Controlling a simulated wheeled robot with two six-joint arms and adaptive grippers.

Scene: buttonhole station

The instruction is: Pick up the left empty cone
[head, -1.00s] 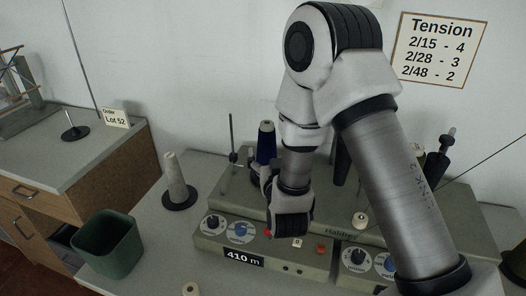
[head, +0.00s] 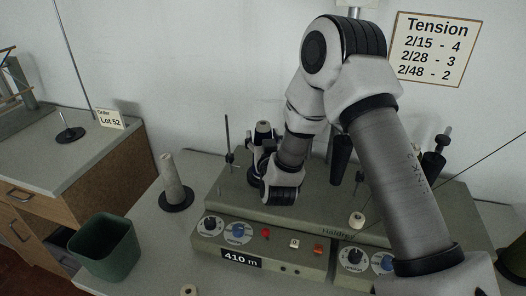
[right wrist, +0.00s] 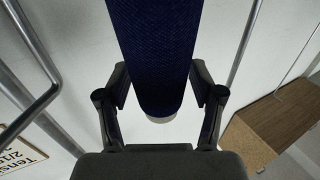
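A bare, pale grey-beige cone (head: 172,177) stands upright on a dark round base, left of the grey machine in the head view. My right gripper (head: 264,160) is away from it, to its right, at the back left part of the machine. In the right wrist view a dark blue cone of yarn (right wrist: 158,55) with a pale tip lies between the fingers of my right gripper (right wrist: 160,85). The fingers are spread on both sides of it, with gaps near its tip; contact further along is unclear. My left gripper is not in view.
The grey machine (head: 290,228) has dials and a "410 m" display. A green bin (head: 105,248) is at the lower left, near a wooden cabinet (head: 130,175). A thin rod (head: 228,140) stands left of my gripper.

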